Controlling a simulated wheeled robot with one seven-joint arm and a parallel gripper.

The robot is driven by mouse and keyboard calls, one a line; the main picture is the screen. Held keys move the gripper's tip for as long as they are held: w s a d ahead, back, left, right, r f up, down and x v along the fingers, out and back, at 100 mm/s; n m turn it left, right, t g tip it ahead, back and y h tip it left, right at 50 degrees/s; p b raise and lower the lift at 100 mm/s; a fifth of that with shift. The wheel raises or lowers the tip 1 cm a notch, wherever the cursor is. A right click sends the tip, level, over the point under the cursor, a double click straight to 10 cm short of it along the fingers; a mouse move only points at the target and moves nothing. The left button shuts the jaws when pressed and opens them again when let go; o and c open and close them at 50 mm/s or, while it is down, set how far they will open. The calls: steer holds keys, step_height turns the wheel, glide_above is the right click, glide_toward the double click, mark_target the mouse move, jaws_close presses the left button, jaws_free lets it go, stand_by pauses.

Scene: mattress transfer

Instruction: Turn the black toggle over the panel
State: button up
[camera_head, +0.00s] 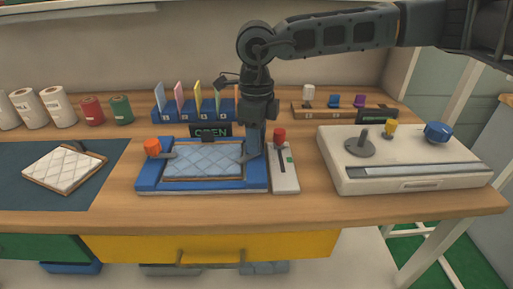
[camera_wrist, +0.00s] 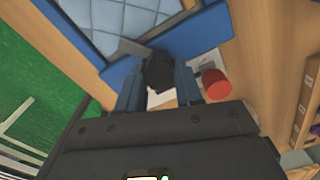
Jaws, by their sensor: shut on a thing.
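The light blue quilted panel (camera_head: 205,161) lies in the blue frame (camera_head: 150,184) on the bench. It also shows at the top of the wrist view (camera_wrist: 108,18). My gripper (camera_head: 255,153) points down at the frame's right side. In the wrist view its fingers (camera_wrist: 158,92) are shut on the dark knob of the black toggle (camera_wrist: 158,70). The toggle's grey arm (camera_head: 244,158) reaches left over the panel's right edge. The fingers hide much of the knob. A second toggle with an orange knob (camera_head: 152,147) stands at the frame's left side.
A white slider unit with a red knob (camera_head: 279,135) stands close right of my gripper. A large pale machine (camera_head: 400,180) is further right. A dark sign reading OPEN (camera_head: 211,131) and a blue card rack (camera_head: 190,112) stand behind. A quilted cream pad (camera_head: 64,168) lies left.

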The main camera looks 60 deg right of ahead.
steer(key=m+b, duration=0.4)
steer(key=shift+f, duration=0.25)
steer(key=shift+a+r+m+b, duration=0.1)
steer(key=shift+r+m+b, duration=0.1)
steer(key=shift+m+b, duration=1.35)
steer(key=o, duration=1)
steer(key=shift+o, duration=0.2)
steer(key=shift+r, duration=0.15)
step_height(320, 180, up, 8)
steer(key=shift+f, duration=0.2)
